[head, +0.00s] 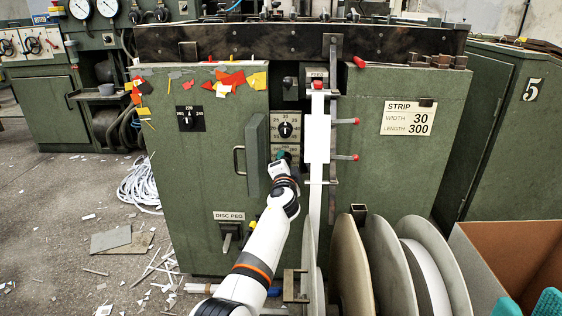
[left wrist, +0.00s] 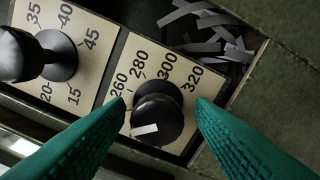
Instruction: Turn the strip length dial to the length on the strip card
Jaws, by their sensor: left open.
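The strip card (head: 408,117) on the right cabinet front reads width 30, length 300. The length dial (left wrist: 158,115) is a black knob with a white mark on a cream plate; 260, 280, 300 and 320 show around it. The mark lies on the knob's lower left; I cannot tell which number it points to. My left gripper (left wrist: 160,104) is open, its green fingers on either side of the knob; contact is unclear. In the head view my left arm mostly hides this dial. My right gripper (head: 529,303) is open and empty at the bottom right.
The width dial (left wrist: 52,55) is beside the length dial, and above it in the head view (head: 285,130). A small open door with a handle (head: 240,161) stands left of the dials. A white strip (head: 318,130) hangs at their right. Large discs (head: 348,255) stand lower right.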

